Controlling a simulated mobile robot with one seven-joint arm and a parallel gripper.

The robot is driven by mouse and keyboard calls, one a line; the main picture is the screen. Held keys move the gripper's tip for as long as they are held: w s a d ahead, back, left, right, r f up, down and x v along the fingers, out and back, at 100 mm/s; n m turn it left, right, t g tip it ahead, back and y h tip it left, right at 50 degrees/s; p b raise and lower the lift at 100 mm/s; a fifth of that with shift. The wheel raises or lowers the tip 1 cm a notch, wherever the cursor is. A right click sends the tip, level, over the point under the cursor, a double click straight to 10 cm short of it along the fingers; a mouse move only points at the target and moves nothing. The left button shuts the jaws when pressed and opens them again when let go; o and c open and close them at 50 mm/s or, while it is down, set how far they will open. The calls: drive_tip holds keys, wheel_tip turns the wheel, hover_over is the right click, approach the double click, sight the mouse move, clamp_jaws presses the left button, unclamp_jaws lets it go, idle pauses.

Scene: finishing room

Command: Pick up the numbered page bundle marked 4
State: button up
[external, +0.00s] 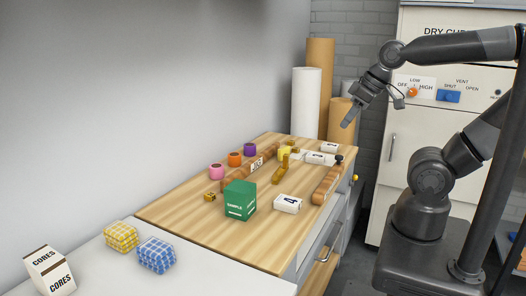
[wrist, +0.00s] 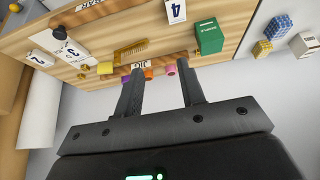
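The page bundle marked 4 (external: 288,204) is a white block lying on the wooden worktop, just right of the green sample box (external: 240,200). In the wrist view the bundle (wrist: 176,11) is at the top edge, partly cut off, its 4 showing. My gripper (external: 347,122) is raised above the far right of the worktop, well away from the bundle. In the wrist view its two fingers (wrist: 158,78) stand wide apart with nothing held between them.
Other white numbered bundles (external: 320,158) lie at the far end. A wooden bar (external: 327,184) lies along the right edge. Pink (external: 217,171), orange and purple spools line the wall side. Yellow (external: 121,236) and blue (external: 157,255) checked blocks and a cores box (external: 49,271) stand on the near white counter.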

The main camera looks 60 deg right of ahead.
drive_tip(key=shift+o, duration=0.3)
drive_tip(key=o, duration=0.8)
drive_tip(key=g, duration=0.6)
hover_over(288, 200)
wheel_tip(288, 200, down, 18)
drive_tip(key=r, duration=0.1)
drive_tip(key=f, duration=0.6)
drive_tip(key=shift+w+f, duration=0.2)
drive_tip(key=shift+w, duration=0.05)
drive_tip(key=shift+s+f, duration=0.15)
drive_tip(key=shift+f, duration=1.2)
drive_tip(key=shift+s+f, duration=0.1)
drive_tip(key=shift+f, duration=1.25)
